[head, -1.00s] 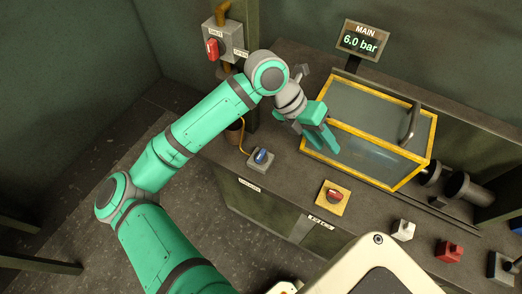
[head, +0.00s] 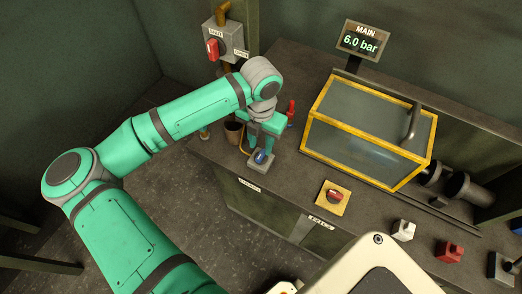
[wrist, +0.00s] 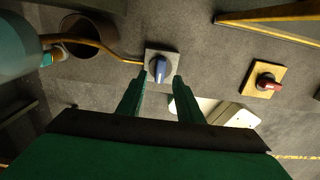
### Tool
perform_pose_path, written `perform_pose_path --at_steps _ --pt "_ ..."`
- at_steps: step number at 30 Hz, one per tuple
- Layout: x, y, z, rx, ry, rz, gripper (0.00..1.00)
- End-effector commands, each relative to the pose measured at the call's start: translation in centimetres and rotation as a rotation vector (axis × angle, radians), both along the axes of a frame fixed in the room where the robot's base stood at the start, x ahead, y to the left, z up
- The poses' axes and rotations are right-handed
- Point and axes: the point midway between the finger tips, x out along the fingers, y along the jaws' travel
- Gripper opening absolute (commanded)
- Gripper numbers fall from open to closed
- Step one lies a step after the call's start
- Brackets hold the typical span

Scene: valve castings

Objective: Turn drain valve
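A blue-handled valve (head: 261,157) sits on a small grey block on the bench's left part, with a yellow hose running from it toward a brown pot (head: 233,131). The label on the bench front below it is too small to read. In the wrist view the blue handle (wrist: 159,68) lies just beyond and between the fingertips, pointing roughly along the fingers' direction. My gripper (head: 262,138) points down over this valve; in the wrist view its fingers (wrist: 159,80) are apart with nothing clearly held. Whether they touch the handle cannot be told.
A red knob (head: 334,196) on a yellow plate sits to the right. A yellow-framed glass tank (head: 365,135) stands behind; the MAIN display (head: 361,42) reads 6.0 bar. A red lever (head: 291,107) stands close right of my gripper. A wall box (head: 222,45) has a red handle.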

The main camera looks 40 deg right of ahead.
Motion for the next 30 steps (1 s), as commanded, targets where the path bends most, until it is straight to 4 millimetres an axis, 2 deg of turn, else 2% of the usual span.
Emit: perform_pose_path --at_steps 3,9,21,25,30 --pt "-0.1 0.0 -2.0 -0.001 0.004 0.001 0.33" --pt "0.0 0.0 -4.1 0.000 0.001 0.000 0.33" --pt "0.0 0.0 -4.7 0.000 0.001 -0.001 0.33" --pt "0.0 0.0 -4.7 0.000 0.000 -0.001 0.02" --pt "0.0 0.0 -4.7 0.000 0.000 -0.001 0.00"
